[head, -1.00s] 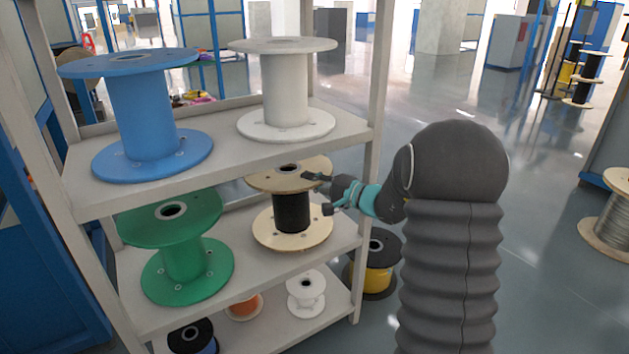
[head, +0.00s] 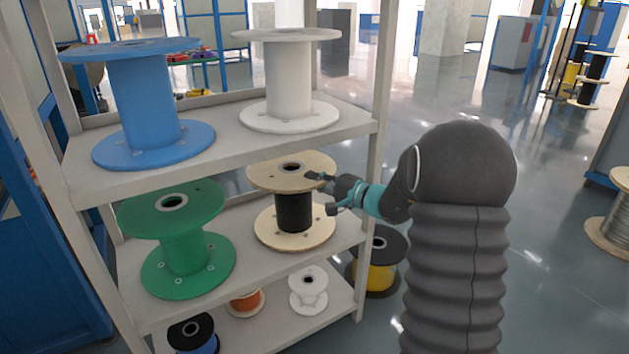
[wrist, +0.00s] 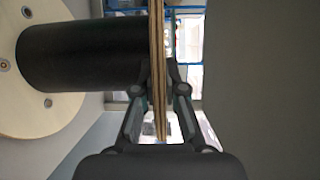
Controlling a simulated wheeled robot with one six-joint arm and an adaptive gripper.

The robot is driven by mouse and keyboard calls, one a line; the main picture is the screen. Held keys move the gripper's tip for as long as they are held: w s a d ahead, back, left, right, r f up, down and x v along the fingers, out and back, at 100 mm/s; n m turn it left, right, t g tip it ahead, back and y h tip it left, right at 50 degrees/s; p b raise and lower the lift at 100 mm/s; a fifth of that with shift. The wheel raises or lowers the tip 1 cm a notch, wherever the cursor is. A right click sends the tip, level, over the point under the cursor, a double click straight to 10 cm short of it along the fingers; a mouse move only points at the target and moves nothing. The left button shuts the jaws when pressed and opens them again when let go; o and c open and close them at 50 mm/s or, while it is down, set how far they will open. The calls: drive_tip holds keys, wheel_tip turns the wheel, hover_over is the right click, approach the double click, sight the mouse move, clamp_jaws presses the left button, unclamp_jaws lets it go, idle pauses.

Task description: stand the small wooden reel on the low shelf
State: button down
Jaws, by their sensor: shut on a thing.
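The small wooden reel (head: 310,173) has pale plywood flanges and a black wound core. It stands upright at the right end of the middle shelf (head: 258,268), and I cannot tell whether its lower flange bears fully on the board. My gripper (head: 322,190) comes in from the right and is shut on the rim of the upper flange. In the wrist view the two fingers (wrist: 159,82) pinch the flange edge-on from both faces. The black core (wrist: 80,52) and the other flange (wrist: 32,95) lie to the left there.
A green reel (head: 184,252) stands left on the same shelf. Blue (head: 150,105) and white (head: 288,78) reels stand on the board above. Small reels, one white (head: 309,292), sit on the bottom board. A rack post (head: 370,160) is close to my gripper. A yellow reel (head: 378,275) stands on the floor.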

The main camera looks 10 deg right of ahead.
drive_tip(key=shift+f+b, duration=0.4)
drive_tip(key=shift+b, duration=0.35)
idle(0.5)
drive_tip(key=c, duration=1.2)
unclamp_jaws()
